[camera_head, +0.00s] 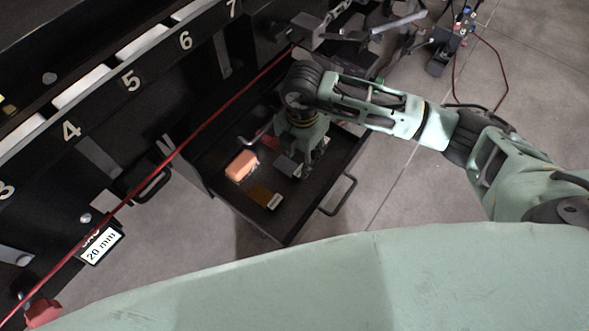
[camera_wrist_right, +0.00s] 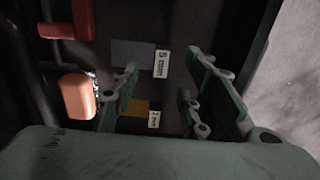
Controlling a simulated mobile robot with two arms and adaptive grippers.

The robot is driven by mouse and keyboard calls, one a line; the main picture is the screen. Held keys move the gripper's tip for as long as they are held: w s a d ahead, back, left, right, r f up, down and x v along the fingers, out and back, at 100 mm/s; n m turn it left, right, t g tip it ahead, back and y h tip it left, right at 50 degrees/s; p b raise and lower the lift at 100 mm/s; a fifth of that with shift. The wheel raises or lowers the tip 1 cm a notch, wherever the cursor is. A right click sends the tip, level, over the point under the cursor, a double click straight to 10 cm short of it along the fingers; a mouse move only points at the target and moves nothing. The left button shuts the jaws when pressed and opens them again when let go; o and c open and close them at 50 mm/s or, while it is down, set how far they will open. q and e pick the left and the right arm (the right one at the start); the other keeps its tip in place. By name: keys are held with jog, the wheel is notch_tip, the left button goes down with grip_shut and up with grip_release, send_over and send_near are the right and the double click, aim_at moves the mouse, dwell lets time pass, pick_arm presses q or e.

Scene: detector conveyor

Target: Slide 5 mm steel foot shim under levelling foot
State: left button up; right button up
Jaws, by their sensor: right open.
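The 5 mm shim is a flat grey plate (camera_wrist_right: 133,53) with a white "5 mm" label, lying in an open black drawer (camera_head: 222,196). In the head view the grey plate (camera_head: 287,166) shows just beside my right gripper (camera_head: 308,166). My right gripper points down into the drawer. I cannot make out the levelling foot. My left gripper is not in view.
A brass-coloured labelled plate (camera_head: 262,196), an orange block (camera_head: 241,165) and a red piece (camera_wrist_right: 82,20) also lie in the drawer. The drawer has raised walls and a front handle (camera_head: 338,195). A red line (camera_head: 190,143) runs along the numbered black frame. Grey floor is clear nearby.

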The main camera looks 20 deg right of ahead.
aim_at(290, 166)
jog(key=shift+s+f+b, duration=0.15)
jog(key=shift+f+b, duration=0.15)
jog(key=shift+f, duration=0.45)
notch_tip(290, 166, down, 5)
jog(key=b, duration=0.3)
jog(key=shift+r, duration=0.15)
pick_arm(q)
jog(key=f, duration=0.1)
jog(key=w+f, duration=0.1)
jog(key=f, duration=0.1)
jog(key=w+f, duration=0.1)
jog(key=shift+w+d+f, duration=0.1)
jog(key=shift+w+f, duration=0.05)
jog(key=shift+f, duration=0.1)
pick_arm(e)
jog(key=shift+r, duration=0.1)
jog(key=c, duration=0.3)
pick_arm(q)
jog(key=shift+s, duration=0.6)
pick_arm(e)
grip_shut()
